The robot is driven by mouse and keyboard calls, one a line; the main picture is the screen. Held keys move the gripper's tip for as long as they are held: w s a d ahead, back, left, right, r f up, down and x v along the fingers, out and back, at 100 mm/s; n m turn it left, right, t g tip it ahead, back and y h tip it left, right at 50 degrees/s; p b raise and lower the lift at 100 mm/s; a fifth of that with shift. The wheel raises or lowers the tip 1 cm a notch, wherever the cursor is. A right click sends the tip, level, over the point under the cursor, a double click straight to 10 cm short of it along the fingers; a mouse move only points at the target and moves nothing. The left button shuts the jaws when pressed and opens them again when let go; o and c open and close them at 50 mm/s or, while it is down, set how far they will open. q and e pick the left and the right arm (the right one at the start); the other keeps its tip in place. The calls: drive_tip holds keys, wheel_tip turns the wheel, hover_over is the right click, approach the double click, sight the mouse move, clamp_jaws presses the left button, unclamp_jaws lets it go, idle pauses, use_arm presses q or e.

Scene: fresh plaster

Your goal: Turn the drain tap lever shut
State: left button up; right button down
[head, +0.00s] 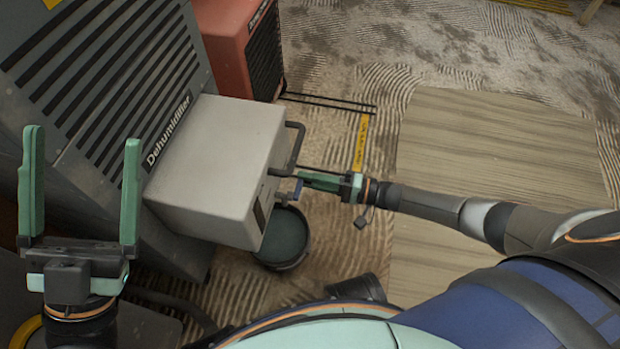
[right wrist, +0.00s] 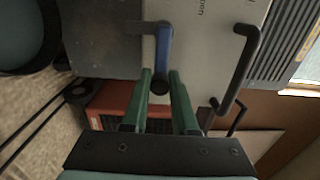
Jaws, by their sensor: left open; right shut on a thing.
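The drain tap has a blue lever (right wrist: 164,48) with a dark end, on the pale grey tank (head: 220,150) of the dehumidifier (head: 105,75). In the right wrist view the lever lies about square to the tap's grey pipe (right wrist: 115,28). My right gripper (right wrist: 160,78) is shut on the lever, its green fingers on both sides of the dark end. In the head view this gripper (head: 303,178) is at the tank's right side, and the lever (head: 298,188) shows only in part. My left gripper (head: 82,140) is open and empty at the left, in front of the dehumidifier.
A dark bucket (head: 283,238) stands on the floor below the tap. A black bent handle (head: 293,146) sticks out of the tank close to my right gripper. A red machine (head: 238,45) stands behind. A wooden board (head: 495,150) lies at the right, bare where visible.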

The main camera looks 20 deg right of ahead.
drive_tip(key=c, duration=0.7)
unclamp_jaws()
drive_tip(key=p+v, duration=0.1)
drive_tip(key=v, duration=1.1)
drive_tip(key=shift+s+d, duration=0.2)
